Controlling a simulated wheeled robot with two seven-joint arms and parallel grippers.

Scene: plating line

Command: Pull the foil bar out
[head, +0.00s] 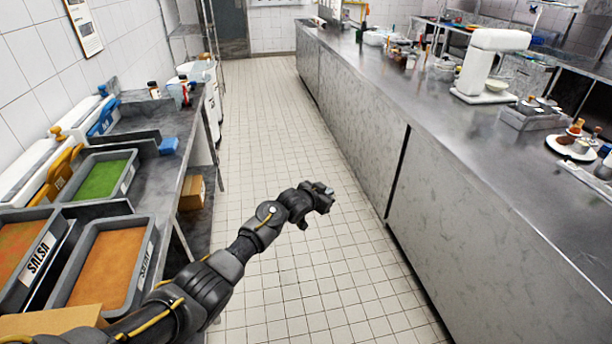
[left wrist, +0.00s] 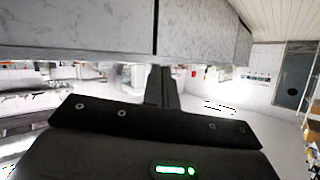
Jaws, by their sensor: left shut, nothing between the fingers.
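A yellow bar (head: 63,170) with lettering I can only partly read sits on the front of a long white dispenser (head: 25,165) at the left wall. It looks like the foil bar. My left gripper (head: 326,194) is over the tiled aisle, well to the right of the bar and apart from it. It is shut and empty. Its closed fingers also show in the left wrist view (left wrist: 161,86), facing the grey counter side. My right gripper is not in view.
A blue bar (head: 103,116) is on a second white dispenser behind. Trays of green (head: 101,180) and orange (head: 108,265) food stand on the left counter. A long steel counter (head: 455,155) bounds the right. The tiled aisle (head: 265,130) is clear.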

